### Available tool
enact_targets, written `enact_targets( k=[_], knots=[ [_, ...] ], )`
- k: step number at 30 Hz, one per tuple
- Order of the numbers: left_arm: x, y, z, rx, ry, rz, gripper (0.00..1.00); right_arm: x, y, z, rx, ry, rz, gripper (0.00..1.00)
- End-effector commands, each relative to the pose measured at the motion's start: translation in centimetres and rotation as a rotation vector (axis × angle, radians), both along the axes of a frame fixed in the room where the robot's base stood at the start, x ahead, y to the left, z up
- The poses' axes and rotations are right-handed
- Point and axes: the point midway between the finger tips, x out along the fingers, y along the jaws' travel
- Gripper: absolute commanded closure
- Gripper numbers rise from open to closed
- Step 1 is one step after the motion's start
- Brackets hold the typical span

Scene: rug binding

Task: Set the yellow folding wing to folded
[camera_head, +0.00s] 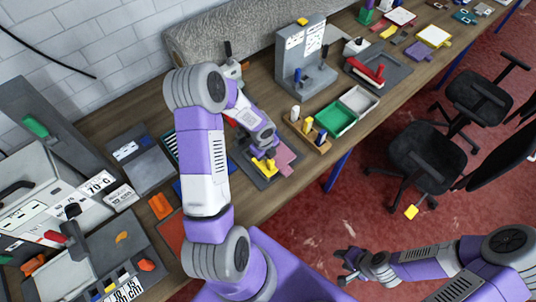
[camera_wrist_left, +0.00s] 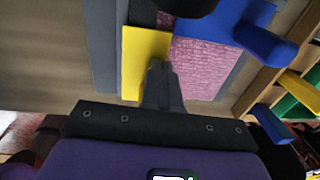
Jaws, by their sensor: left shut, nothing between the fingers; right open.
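The yellow folding wing (camera_head: 261,172) is on a grey base plate (camera_head: 247,165) on the bench, below my left gripper. In the left wrist view the yellow wing (camera_wrist_left: 140,52) is a flat panel along the left edge of a pink textured piece (camera_wrist_left: 203,62). My left gripper (camera_head: 267,157) is shut and empty. Its fingertips (camera_wrist_left: 160,72) are over the border between the wing and the pink piece; I cannot tell whether they touch. They hide part of the wing. My right gripper (camera_head: 346,266) is open and empty, off the bench above the red floor.
A blue handle (camera_wrist_left: 262,35) stands close right of the pink piece. A wooden rack (camera_head: 309,132) with pegs and a green tray (camera_head: 335,119) are to the right. A grey upright fixture (camera_head: 294,58) is behind. Orange pieces and machinery crowd the left.

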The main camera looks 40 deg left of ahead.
Motion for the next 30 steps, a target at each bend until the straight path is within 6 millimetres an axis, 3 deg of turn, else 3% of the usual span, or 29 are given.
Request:
enact_targets(
  k=[21,30],
  knots=[
    [0.2,-0.1,-0.1,-0.002,-0.004,-0.001,1.0,0.0,0.0,0.1,0.0,0.0,0.0,0.57],
    [0.3,-0.2,3.0,-0.001,-0.004,-0.004,1.0,0.0,0.0,3.0,0.0,0.0,0.0,0.57]
  ],
)
